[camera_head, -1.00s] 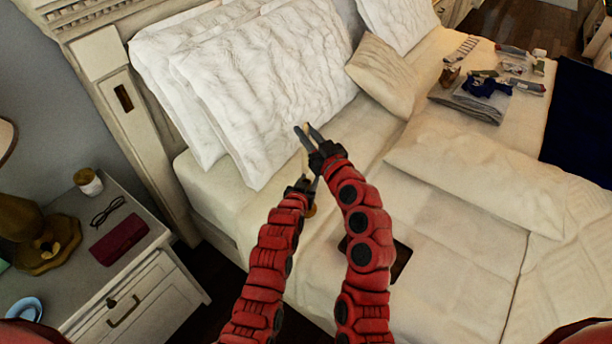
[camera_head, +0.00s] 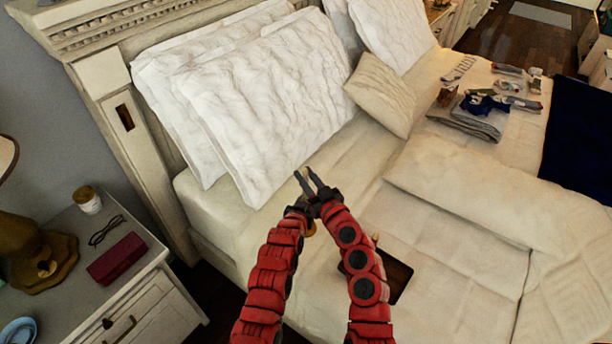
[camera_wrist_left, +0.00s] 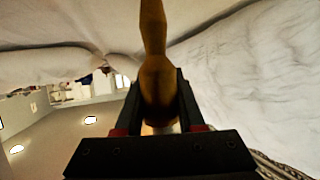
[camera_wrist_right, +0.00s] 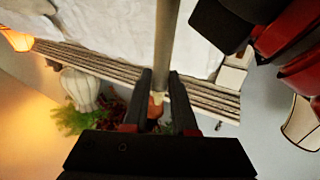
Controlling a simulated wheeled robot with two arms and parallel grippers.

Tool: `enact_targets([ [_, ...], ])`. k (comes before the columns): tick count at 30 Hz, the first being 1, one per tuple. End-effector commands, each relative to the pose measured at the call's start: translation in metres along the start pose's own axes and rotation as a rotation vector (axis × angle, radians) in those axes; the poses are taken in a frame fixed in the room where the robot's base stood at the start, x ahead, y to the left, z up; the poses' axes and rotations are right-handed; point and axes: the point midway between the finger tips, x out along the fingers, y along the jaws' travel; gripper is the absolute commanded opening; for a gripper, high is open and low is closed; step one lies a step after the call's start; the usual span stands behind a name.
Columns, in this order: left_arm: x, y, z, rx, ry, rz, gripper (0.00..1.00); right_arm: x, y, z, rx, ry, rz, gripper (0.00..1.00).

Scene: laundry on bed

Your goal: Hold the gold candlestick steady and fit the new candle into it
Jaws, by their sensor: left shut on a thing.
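The gold candlestick (camera_wrist_left: 155,40) stands between the fingers of my left gripper (camera_wrist_left: 162,95) in the left wrist view, and this gripper is shut on it. In the head view, both grippers meet above the front edge of the bed, and the left one is mostly hidden. My right gripper (camera_head: 305,180) shows there with two dark fingers a little apart. In the right wrist view, a slim pale shaft (camera_wrist_right: 167,40), which looks like the candle, runs between the fingers of this gripper. I cannot tell whether they press on it or whether its end sits in the candlestick.
A dark tray (camera_head: 397,277) lies on the bed just right of my right arm. White pillows (camera_head: 265,105) lean on the headboard. The nightstand (camera_head: 75,228) at the left holds a lamp, glasses, a red case and a jar. Folded clothes lie farther right.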

Motion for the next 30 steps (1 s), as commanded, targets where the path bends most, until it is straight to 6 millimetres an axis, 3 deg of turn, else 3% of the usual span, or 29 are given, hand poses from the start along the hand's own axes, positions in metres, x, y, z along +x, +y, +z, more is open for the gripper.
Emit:
enact_targets([
  [1, 0.0, 0.0, 0.0, 0.0, 0.0, 0.0, 0.0, 0.0, 0.0, 0.0, 0.0, 0.001, 0.0, 0.36],
  [3, 0.0, 0.0, 0.0, 0.0, 0.0, 0.0, 0.0, 0.0, 0.0, 0.0, 0.0, 0.0, 0.0, 0.49],
  [4, 0.0, 0.0, 0.0, 0.0, 0.0, 0.0, 0.0, 0.0, 0.0, 0.0, 0.0, 0.0, 0.0, 0.5],
  [14, 0.0, 0.0, 0.0, 0.0, 0.0, 0.0, 0.0, 0.0, 0.0, -0.004, 0.0, 0.001, 0.0, 0.5],
  [20, 0.0, 0.0, 0.0, 0.0, 0.0, 0.0, 0.0, -0.029, 0.001, -0.002, -0.002, -0.002, 0.003, 0.5],
  [30, 0.0, 0.0, 0.0, 0.0, 0.0, 0.0, 0.0, -0.1, 0.0, -0.003, -0.001, -0.002, 0.002, 0.5],
])
